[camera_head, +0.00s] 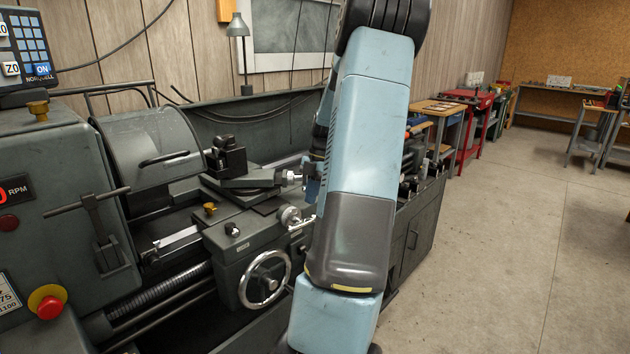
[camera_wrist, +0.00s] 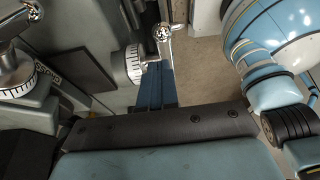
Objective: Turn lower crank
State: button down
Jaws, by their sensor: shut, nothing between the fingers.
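The lower crank (camera_head: 290,217) is a silver graduated dial with a handle on the front of the dark grey lathe carriage. In the wrist view its dial (camera_wrist: 132,65) is at upper centre, with a chrome crank arm and a rounded end (camera_wrist: 162,34). The upper crank (camera_head: 291,178) sits above it; its dial (camera_wrist: 18,79) shows at the left of the wrist view. My gripper (camera_wrist: 156,72) has blue fingers shut and empty, close to the lower crank's arm. I cannot tell whether they touch it. My arm hides much of the gripper in the head view.
A large handwheel (camera_head: 265,279) is below the cranks on the carriage apron (camera_head: 238,250). The headstock (camera_head: 55,190) with a red stop button (camera_head: 49,307) stands at left. Workbenches (camera_head: 440,108) line the back. The concrete floor (camera_head: 500,250) on the right is clear.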

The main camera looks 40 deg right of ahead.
aim_at(308, 218)
jog(key=shift+a+f, duration=0.1)
jog(key=shift+f, duration=1.7)
jog(key=shift+w+a, duration=0.1)
jog(key=shift+a, duration=0.05)
jog(key=shift+f, duration=0.1)
